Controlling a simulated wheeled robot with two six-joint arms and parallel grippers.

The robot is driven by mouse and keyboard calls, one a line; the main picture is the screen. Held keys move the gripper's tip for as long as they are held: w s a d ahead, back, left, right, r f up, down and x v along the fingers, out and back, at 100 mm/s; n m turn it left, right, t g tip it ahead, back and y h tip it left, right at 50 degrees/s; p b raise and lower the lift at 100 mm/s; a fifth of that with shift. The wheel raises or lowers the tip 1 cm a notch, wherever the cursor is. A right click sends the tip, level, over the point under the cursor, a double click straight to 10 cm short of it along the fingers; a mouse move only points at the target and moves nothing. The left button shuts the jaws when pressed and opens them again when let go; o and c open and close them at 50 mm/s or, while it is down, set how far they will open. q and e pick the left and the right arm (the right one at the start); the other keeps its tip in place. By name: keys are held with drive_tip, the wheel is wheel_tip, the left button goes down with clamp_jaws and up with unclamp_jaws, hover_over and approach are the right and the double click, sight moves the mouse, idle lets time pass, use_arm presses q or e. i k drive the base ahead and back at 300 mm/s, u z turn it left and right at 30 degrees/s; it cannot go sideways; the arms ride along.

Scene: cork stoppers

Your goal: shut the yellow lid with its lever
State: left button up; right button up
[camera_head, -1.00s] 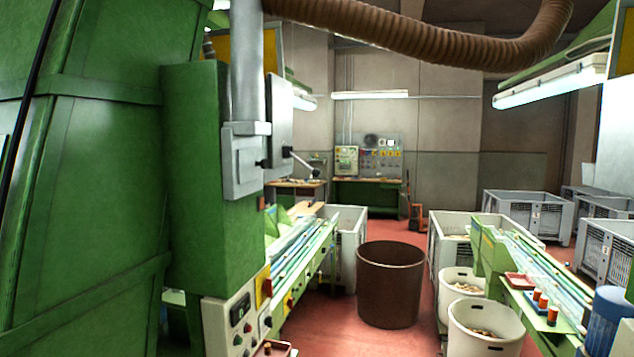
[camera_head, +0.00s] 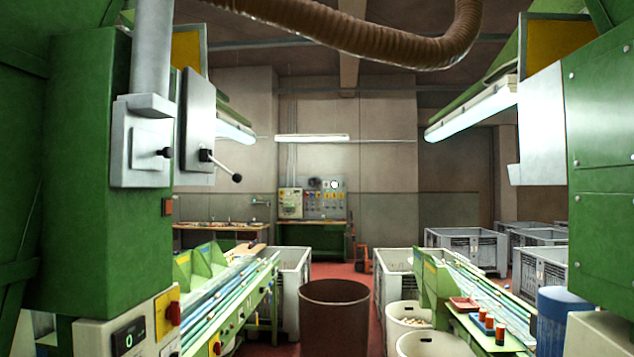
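A lever (camera_head: 222,166) with a black knob sticks out from a grey plate (camera_head: 197,120) on the green machine at left; it slopes down to the right. A yellow panel (camera_head: 187,52) shows above that plate, partly hidden by the grey pipe. Another yellow panel (camera_head: 560,45) shows inside the green hood at upper right. I cannot tell whether either panel is the yellow lid, or whether it is open. Neither of my grippers is in view.
Green machines flank the view at left (camera_head: 105,190) and right (camera_head: 600,150). A dark brown bin (camera_head: 334,315) stands ahead in the lower middle, between two conveyor lines. White tubs (camera_head: 408,328) and grey crates (camera_head: 465,248) stand on the right. A brown hose (camera_head: 380,40) hangs overhead.

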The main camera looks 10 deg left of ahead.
sight(236, 177)
drive_tip(key=z, duration=0.55)
drive_tip(key=i, duration=1.3)
drive_tip(key=u, duration=0.35)
